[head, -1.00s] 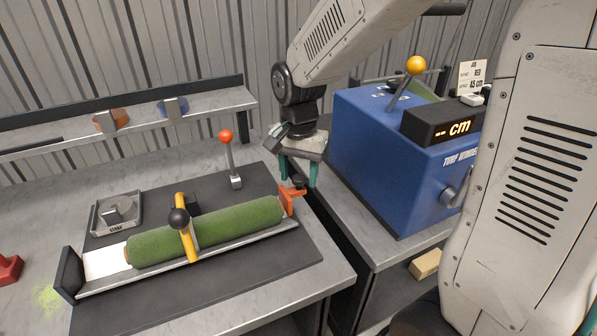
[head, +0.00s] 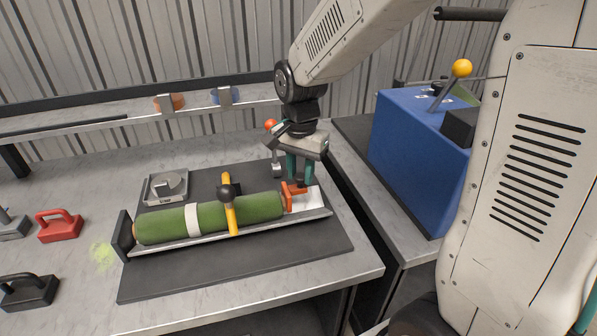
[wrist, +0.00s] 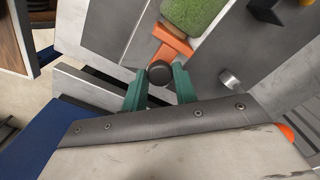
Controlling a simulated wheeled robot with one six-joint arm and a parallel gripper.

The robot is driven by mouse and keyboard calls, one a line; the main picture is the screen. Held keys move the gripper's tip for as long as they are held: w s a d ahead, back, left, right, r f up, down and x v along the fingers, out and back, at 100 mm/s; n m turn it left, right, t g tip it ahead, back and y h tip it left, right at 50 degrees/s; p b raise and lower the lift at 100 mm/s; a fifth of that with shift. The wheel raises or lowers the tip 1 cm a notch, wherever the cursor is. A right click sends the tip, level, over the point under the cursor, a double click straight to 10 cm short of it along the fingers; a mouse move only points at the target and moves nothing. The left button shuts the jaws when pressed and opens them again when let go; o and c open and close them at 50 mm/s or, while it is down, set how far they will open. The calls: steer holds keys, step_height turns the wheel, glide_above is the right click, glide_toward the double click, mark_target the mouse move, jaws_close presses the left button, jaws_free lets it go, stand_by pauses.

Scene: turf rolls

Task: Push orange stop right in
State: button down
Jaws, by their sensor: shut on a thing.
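The orange stop (head: 291,197) sits in the tray (head: 318,208) at the right end of the green turf roll (head: 262,207). My gripper (head: 299,180) is shut on the stop's dark knob, which shows between the teal fingers (wrist: 160,80) in the wrist view. There the orange stop (wrist: 174,46) appears against the roll's end, or very close to it. The roll's left end is at the black end plate (head: 123,236). A white band (head: 192,219) shows on the roll, left of the yellow clamp (head: 231,217). Bare tray shows right of the stop.
A red-knobbed lever (head: 270,125) stands just behind my gripper, partly hidden. A small metal scale (head: 168,188) sits behind the roll. A red weight (head: 58,227) and a black weight (head: 28,291) lie at left. A blue machine (head: 412,160) stands at right, across a gap.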

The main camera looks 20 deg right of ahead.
steer(key=shift+w+a+r, duration=0.1)
steer(key=shift+a, duration=0.1)
steer(key=c, duration=1.1)
jaws_free()
steer(key=shift+a, duration=0.15)
step_height(320, 180, up, 8)
steer(key=shift+f, duration=0.1)
steer(key=shift+n, duration=0.4)
steer(key=s+d+r+n+t, duration=0.1)
steer(key=s+n, duration=0.9)
steer(key=s, duration=1.3)
steer(key=shift+d+r, duration=0.65)
